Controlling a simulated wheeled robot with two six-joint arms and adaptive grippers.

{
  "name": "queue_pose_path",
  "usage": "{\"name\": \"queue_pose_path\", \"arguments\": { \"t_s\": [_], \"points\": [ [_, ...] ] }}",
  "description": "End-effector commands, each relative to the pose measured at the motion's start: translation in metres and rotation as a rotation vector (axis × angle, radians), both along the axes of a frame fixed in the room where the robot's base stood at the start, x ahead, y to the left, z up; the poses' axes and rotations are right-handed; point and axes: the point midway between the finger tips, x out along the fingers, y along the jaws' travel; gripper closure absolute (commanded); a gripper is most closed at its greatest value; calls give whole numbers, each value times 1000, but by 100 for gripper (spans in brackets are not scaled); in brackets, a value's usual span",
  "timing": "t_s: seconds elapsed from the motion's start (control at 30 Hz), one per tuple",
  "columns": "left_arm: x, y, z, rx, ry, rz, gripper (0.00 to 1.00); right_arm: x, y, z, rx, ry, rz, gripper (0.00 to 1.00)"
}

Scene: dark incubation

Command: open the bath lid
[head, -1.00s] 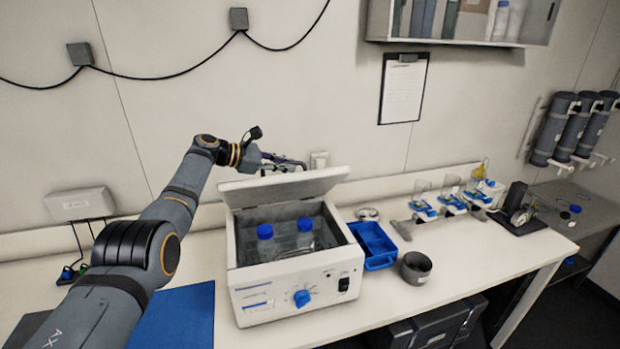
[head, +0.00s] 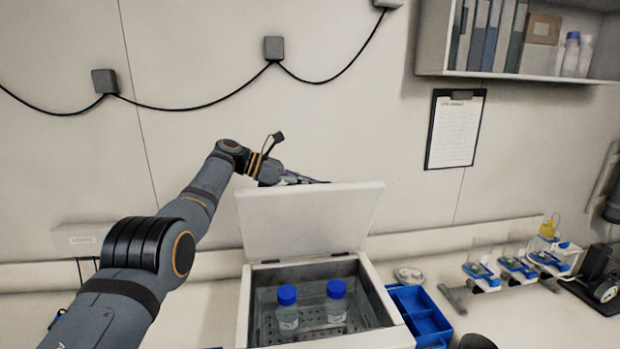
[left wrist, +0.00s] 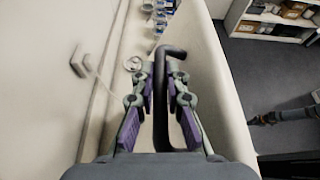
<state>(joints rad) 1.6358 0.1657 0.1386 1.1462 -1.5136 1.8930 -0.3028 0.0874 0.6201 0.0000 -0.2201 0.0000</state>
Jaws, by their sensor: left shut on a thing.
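The white bath lid (head: 308,222) stands raised, close to upright, at the back of the bath (head: 246,308) in the head view. The open bath shows two blue-capped bottles (head: 288,308) (head: 336,303) standing inside it. My left gripper (head: 318,183) is at the lid's top edge, partly hidden behind it. In the left wrist view its purple-padded fingers are shut on the dark bent lid handle (left wrist: 160,105), with the pale lid beside it on the right.
A blue divided tray (head: 418,315) sits right of the bath. Stands with glassware (head: 515,268) are farther right on the bench. The wall with a cable (head: 190,106) and a clipboard (head: 455,130) is close behind the lid.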

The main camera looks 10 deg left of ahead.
Motion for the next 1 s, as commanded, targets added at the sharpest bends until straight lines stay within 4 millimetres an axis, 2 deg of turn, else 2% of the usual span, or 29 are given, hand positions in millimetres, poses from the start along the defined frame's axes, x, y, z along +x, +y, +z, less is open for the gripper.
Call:
{"name": "queue_pose_path", "arguments": {
  "t_s": [0.37,0.4,0.43,0.67,0.73,0.87,1.0],
  "points": [
    [0,0,-5,2,9,0,100,0,8,-1,10,0,-3,100],
    [0,0,-5,2,9,0,82,0,10,-1,11,0,-4,100],
    [0,0,-5,3,8,0,78,0,11,-1,13,0,-4,100],
    [0,0,-3,1,4,0,78,2,11,-1,14,-2,-5,100],
    [0,1,-2,0,3,1,78,3,5,0,6,-4,-2,100],
    [-4,16,5,1,2,4,78,3,4,0,5,-4,-2,100],
    [-11,41,14,0,4,5,78,2,5,0,6,-3,-2,100]
  ]
}}
